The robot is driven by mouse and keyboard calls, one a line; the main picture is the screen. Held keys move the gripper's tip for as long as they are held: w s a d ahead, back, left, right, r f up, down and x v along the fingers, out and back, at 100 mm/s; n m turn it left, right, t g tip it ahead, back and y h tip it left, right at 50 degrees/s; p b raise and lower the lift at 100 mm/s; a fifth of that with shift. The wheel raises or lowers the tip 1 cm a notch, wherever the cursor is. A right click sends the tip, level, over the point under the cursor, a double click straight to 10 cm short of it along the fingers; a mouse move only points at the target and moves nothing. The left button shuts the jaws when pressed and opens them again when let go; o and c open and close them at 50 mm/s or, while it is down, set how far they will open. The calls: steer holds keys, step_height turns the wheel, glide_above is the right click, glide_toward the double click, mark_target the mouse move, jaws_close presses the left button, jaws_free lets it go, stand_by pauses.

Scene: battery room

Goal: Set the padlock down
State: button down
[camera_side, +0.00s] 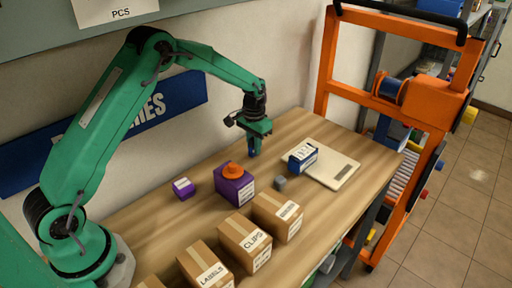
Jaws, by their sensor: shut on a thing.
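My gripper (257,131) hangs above the back part of the wooden table, pointing down. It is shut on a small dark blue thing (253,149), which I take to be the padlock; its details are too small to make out. The padlock hangs below the jaws, behind and to the right of the purple box. How far it is above the table is hard to tell from this view.
A purple box (235,190) with an orange thing (233,169) on top stands near the gripper. A small purple box (183,188), grey cube (280,183), and white scale (333,170) bearing a blue box (302,157) are around it. Cardboard boxes (245,241) line the front.

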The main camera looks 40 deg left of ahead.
steer(key=shift+f, duration=0.1)
steer(key=c, duration=1.3)
jaws_free()
step_height(320, 180, up, 12)
